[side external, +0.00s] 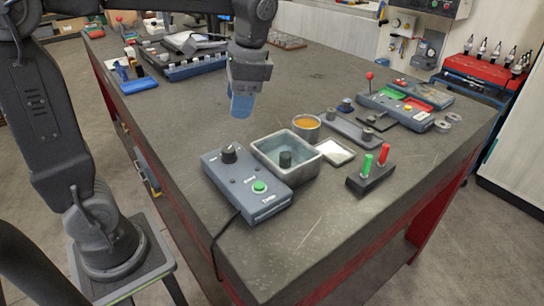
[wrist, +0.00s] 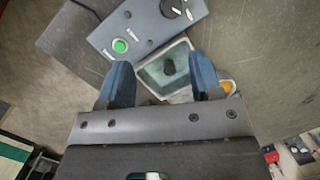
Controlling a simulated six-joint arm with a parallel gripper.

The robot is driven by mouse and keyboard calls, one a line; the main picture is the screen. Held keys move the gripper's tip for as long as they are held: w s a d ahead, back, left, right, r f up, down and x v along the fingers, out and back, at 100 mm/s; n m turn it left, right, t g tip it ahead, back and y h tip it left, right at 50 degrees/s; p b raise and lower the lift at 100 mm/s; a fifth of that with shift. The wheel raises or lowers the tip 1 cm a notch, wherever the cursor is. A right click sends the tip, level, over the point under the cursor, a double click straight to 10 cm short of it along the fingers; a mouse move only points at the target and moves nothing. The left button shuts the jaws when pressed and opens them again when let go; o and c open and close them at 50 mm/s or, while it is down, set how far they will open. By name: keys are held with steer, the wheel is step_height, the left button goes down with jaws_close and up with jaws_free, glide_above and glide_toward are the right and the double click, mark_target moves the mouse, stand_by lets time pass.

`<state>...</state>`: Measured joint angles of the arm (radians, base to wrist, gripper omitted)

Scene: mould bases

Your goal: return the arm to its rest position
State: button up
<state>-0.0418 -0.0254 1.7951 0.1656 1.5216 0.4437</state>
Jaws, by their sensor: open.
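My gripper (side external: 241,106) hangs in the air above the bench, behind and to the left of a square metal tub in the side external view. In the wrist view my gripper (wrist: 160,82) shows two blue fingers spread apart with nothing between them but the view down to the tub. The metal tub (side external: 307,150) holds a dark cylindrical piece (side external: 285,160); the tub also shows in the wrist view (wrist: 150,78) beyond the fingertips. My gripper touches nothing.
A grey control box (side external: 240,190) with a green button and a dark knob stands left of the tub. An orange-filled cup (side external: 306,124), a white-filled tray (side external: 336,152) and a block with green and red handles (side external: 370,177) stand nearby. The bench's middle back (side external: 320,75) is clear.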

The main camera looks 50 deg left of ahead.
steer(key=s+d+f+n+t+h, duration=0.1)
steer(key=s+d+f+n+t, duration=0.1)
steer(key=s, duration=0.3)
steer(key=s+d+f+n+t, duration=0.1)
steer(key=s+d+n+t, duration=0.1)
steer(key=s+t, duration=0.3)
steer(key=shift+s+f+n+h, duration=0.35)
steer(key=shift+s+n+h, duration=0.05)
steer(key=shift+s, duration=0.1)
steer(key=shift+d, duration=0.1)
stand_by(0.6)
